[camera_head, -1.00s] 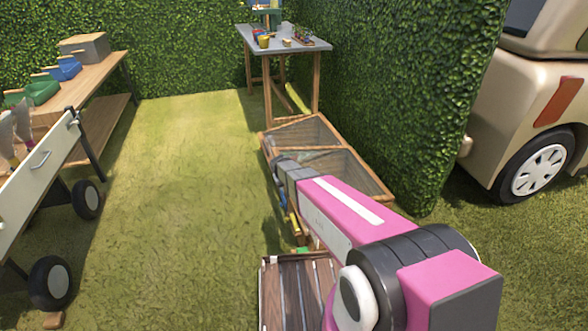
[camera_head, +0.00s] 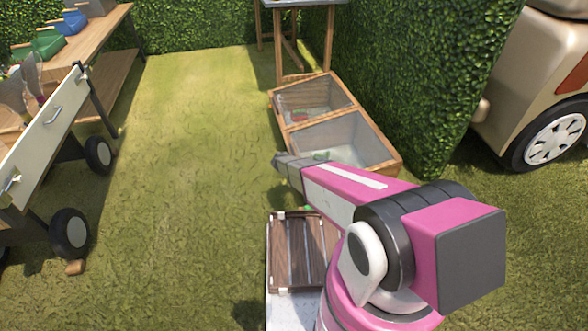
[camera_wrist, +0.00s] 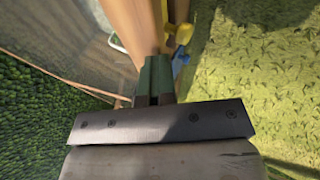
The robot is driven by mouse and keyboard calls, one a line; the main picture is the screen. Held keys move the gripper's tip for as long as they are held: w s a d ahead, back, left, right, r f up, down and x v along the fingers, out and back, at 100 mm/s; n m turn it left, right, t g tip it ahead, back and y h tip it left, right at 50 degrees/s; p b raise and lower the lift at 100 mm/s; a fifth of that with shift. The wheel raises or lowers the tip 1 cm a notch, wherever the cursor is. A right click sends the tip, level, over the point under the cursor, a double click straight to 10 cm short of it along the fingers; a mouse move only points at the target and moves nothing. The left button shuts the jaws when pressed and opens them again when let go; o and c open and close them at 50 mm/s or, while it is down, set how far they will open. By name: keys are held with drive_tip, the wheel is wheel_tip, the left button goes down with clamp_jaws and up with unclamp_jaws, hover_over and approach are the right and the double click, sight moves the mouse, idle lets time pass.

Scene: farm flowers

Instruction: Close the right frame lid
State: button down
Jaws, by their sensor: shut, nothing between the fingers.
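The wooden cold frame (camera_head: 284,113) stands on the grass by the hedge, with two sloping see-through panels. The farther panel (camera_head: 312,97) is on the left and the nearer panel (camera_head: 335,138) is on the right. I cannot tell whether each lid is fully down. My gripper (camera_wrist: 155,82) is shut and empty, its dark green fingers together in the wrist view. There the frame's wooden edge (camera_wrist: 135,25) and a see-through panel (camera_wrist: 70,35) lie just beyond the fingers; contact cannot be told. In the head view my arm's end is at the frame's near left corner.
A yellow-handled item (camera_wrist: 181,34) and a blue one (camera_wrist: 181,58) are close beside the fingers. A slatted wooden crate (camera_head: 290,250) is below my arm. The hedge (camera_head: 425,80) borders the frame's right. Open grass (camera_head: 190,150) lies left, up to a wheeled cart (camera_head: 40,140).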

drive_tip(key=shift+d+f, duration=0.15)
drive_tip(key=shift+f, duration=0.6)
drive_tip(key=shift+w+f, duration=0.1)
drive_tip(key=shift+r, duration=0.5)
drive_tip(key=w+v, duration=0.1)
drive_tip(key=v, duration=1.3)
drive_tip(key=shift+r, duration=0.4)
